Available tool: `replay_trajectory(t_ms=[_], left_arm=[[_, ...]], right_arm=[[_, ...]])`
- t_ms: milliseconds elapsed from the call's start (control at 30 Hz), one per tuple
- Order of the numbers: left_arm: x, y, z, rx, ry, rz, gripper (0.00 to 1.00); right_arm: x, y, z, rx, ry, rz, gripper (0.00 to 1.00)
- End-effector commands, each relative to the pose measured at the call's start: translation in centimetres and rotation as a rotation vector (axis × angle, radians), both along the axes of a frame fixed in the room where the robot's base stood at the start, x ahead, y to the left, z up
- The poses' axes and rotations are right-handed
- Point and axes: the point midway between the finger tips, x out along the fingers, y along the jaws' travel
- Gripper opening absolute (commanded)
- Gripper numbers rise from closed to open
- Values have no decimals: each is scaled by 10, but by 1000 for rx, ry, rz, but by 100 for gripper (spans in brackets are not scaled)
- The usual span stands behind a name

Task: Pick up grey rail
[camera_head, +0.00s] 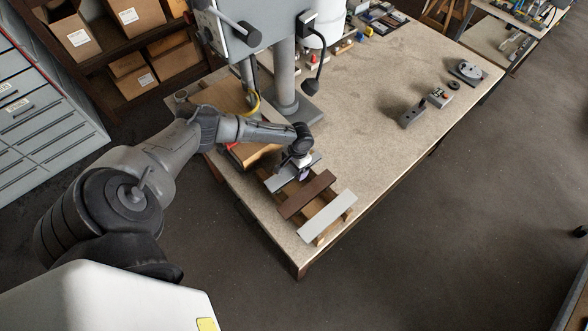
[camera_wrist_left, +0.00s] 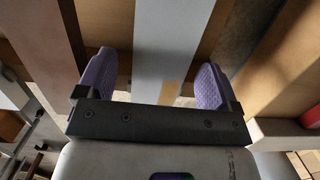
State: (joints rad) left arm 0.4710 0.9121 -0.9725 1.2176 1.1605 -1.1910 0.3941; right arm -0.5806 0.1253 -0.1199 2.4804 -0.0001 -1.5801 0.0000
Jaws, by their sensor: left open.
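The grey rail (camera_head: 285,176) lies on a wooden rack near the table's front left edge, partly hidden by my left gripper. My left gripper (camera_head: 303,173) points down over this rail. In the left wrist view the grey rail (camera_wrist_left: 168,40) runs between the two purple finger pads of my left gripper (camera_wrist_left: 154,78). The pads stand apart on either side of it, with gaps showing, so the gripper is open and holds nothing. The lower part of the rail is hidden by the gripper's body. My right gripper is not in view.
A brown profile (camera_head: 306,194) and a whitish profile (camera_head: 327,216) lie beside the grey rail on the rack (camera_head: 319,240). A grey machine column (camera_head: 285,80) stands behind. A cardboard-coloured box (camera_head: 222,97) is to the left. The table's middle (camera_head: 370,110) is clear.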

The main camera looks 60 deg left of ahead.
Motion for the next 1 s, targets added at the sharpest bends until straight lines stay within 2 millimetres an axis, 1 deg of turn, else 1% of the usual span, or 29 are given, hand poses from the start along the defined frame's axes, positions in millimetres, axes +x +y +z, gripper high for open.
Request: replay_trajectory(t_ms=[100,367,900,933,1000], left_arm=[[-1,0,-6,0,-1,1,86],[-1,0,-7,0,-1,0,85],[-1,0,-7,0,-1,0,34],[-1,0,-7,0,-1,0,31],[-1,0,-7,0,-1,0,31]], right_arm=[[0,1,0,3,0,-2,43],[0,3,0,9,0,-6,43],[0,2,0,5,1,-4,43],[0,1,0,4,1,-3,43],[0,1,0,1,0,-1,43]])
